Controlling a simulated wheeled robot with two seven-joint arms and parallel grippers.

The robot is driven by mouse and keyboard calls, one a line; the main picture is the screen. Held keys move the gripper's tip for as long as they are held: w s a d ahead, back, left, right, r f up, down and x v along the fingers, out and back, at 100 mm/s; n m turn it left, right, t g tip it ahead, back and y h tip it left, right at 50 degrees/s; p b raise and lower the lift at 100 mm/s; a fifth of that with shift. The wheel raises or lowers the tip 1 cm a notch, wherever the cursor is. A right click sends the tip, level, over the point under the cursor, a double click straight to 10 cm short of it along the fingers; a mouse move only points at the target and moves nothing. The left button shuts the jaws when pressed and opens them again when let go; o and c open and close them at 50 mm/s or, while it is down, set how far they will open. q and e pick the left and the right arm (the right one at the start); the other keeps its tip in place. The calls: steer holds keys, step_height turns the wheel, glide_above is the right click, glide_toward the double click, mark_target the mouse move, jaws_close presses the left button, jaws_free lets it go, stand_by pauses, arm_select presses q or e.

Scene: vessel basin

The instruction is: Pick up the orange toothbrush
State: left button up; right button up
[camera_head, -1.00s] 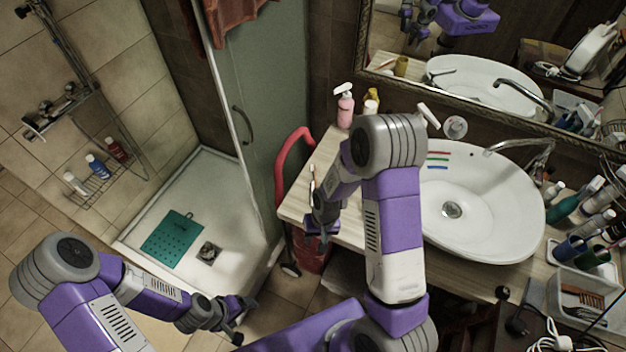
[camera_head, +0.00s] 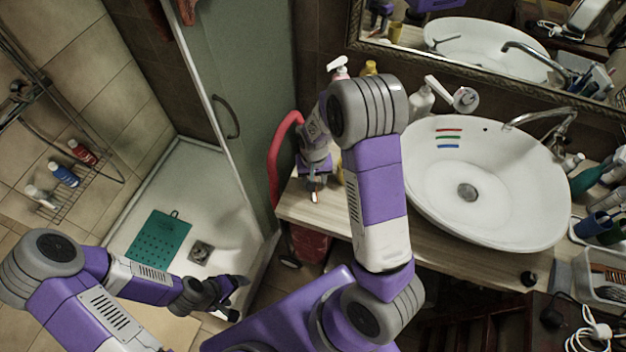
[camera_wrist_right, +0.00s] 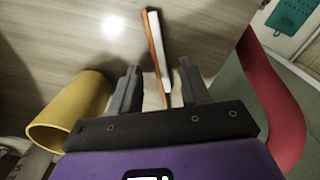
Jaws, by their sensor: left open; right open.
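The orange toothbrush (camera_wrist_right: 153,52) lies on the light wooden counter (camera_wrist_right: 60,50); its pale bristle strip faces to the right in the right wrist view. A small end of the toothbrush (camera_head: 315,197) shows in the head view below my right gripper (camera_head: 315,178). In the right wrist view my right gripper (camera_wrist_right: 158,70) is open, with one finger on each side of the toothbrush's lower part, not closed on it. My left gripper (camera_head: 232,299) is open and empty, low over the floor by the shower tray.
A red curved tube (camera_head: 274,160) rises beside the counter's left end. The white basin (camera_head: 535,210) bears red, green and blue strips (camera_head: 448,138). Bottles stand behind my right arm.

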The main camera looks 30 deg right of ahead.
steer(key=shift+f, duration=0.55)
jaws_close()
